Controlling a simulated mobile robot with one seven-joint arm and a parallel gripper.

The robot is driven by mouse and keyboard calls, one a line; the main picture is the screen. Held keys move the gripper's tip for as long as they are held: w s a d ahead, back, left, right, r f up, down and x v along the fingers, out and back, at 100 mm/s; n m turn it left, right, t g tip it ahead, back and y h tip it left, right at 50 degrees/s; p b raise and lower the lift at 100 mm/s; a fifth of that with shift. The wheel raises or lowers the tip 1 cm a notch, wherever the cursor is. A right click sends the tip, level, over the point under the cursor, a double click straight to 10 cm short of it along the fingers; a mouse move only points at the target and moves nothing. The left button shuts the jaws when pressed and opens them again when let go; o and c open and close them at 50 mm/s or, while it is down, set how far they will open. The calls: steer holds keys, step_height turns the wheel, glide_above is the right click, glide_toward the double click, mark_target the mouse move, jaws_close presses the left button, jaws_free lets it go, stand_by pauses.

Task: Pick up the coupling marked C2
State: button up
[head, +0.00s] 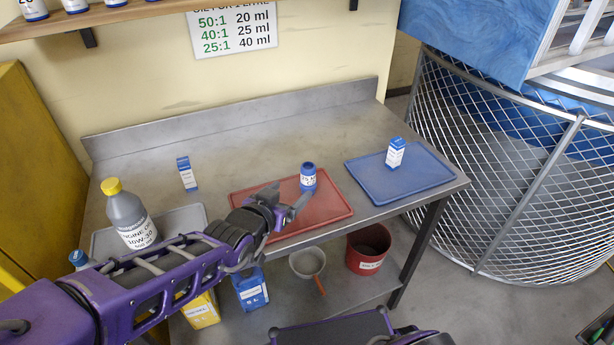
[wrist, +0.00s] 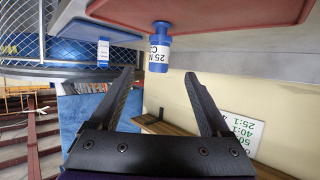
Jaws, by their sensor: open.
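The coupling (head: 308,177) is a short blue cylinder with a white label, standing upright on the red tray (head: 334,207). In the wrist view, which is upside down, the coupling (wrist: 159,47) has a label that seems to read "25 M" and "C2". My gripper (head: 288,200) is open and empty, to the left of and nearer than the coupling in the head view. In the wrist view my gripper (wrist: 159,75) has its fingers spread, and the coupling appears centred beyond their tips, apart from them.
A blue tray (head: 425,178) at right holds a blue-and-white box (head: 395,153). Another box (head: 187,173) stands at left on the bench. An oil bottle (head: 130,215) stands on a grey tray (head: 193,219). The bench's back (head: 260,130) is clear.

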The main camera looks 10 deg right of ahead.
mark_target(305, 180)
steer(key=b+x, duration=0.3)
steer(key=x, duration=0.5)
steer(key=shift+w+d+f, duration=0.15)
steer(key=shift+w+f, duration=0.1)
steer(key=shift+w, duration=0.05)
steer(key=shift+b+x, duration=1.05)
steer(key=shift+x, duration=2)
steer(key=shift+d+r, duration=0.1)
steer(key=shift+r, duration=0.1)
jaws_close()
